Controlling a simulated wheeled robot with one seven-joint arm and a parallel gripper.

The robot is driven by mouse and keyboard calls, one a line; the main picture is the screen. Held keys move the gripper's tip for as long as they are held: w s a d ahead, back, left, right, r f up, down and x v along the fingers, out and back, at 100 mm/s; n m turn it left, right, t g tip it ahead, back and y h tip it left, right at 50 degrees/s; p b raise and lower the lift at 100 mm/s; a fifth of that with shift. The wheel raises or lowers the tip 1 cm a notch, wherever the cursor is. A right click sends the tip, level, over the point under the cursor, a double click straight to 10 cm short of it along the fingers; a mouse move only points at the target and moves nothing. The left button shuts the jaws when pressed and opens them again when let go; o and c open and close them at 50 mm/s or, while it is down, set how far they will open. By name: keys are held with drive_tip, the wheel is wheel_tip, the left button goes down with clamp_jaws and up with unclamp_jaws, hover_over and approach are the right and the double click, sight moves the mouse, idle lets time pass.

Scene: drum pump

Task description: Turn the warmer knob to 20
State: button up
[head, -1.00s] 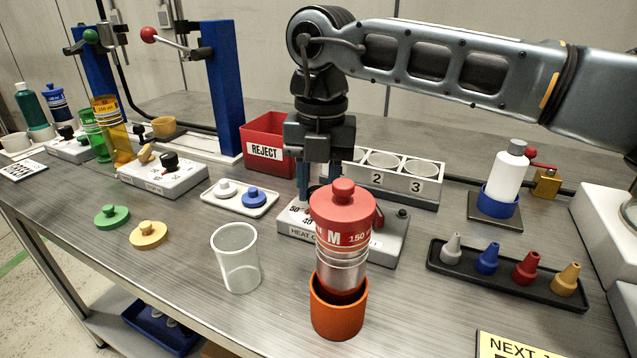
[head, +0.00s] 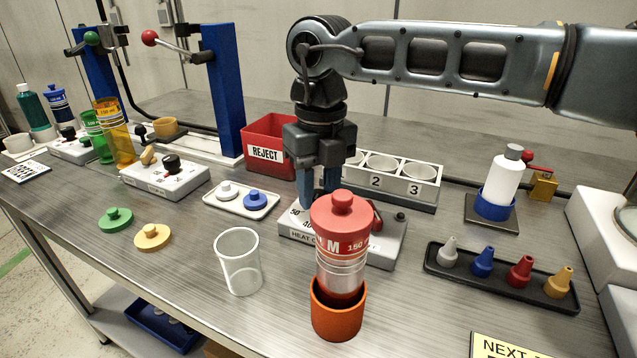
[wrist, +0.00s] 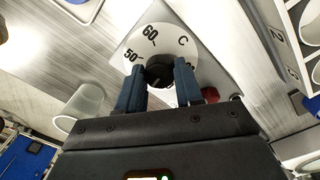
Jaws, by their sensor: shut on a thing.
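The warmer (head: 387,252) is a grey box with a white dial plate, standing behind the red cylinder in the head view. In the wrist view the dial plate (wrist: 178,38) shows the marks 50, 60 and C; the lower marks are covered by my fingers. The black warmer knob (wrist: 159,72) sits between my two blue fingers. My gripper (wrist: 159,85) is shut on the knob, pointing down at the dial; it also shows in the head view (head: 318,200). The knob's pointer and its exact setting cannot be made out.
A red cylinder marked M (head: 341,240) stands in an orange cup (head: 337,318) in front of the warmer. A clear beaker (head: 239,262) is to the left. A numbered rack (head: 410,188) and a red REJECT bin (head: 266,150) stand behind.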

sight(316, 193)
drive_tip(key=n+p, duration=0.1)
drive_tip(key=n, duration=0.4)
drive_tip(key=shift+r+n, duration=0.1)
drive_tip(key=shift+n, duration=0.3)
drive_tip(key=n+p, duration=0.1)
drive_tip(key=n, duration=0.9)
drive_tip(key=shift+a+n+h+p, duration=0.1)
drive_tip(key=shift+n+h+p, duration=0.2)
drive_tip(key=shift+n, duration=0.1)
drive_tip(key=n, duration=0.5)
drive_tip(key=shift+n, duration=0.3)
drive_tip(key=o, duration=1)
drive_tip(key=shift+o, duration=0.2)
wheel_tip(316, 193, up, 8)
drive_tip(key=shift+f, duration=0.15)
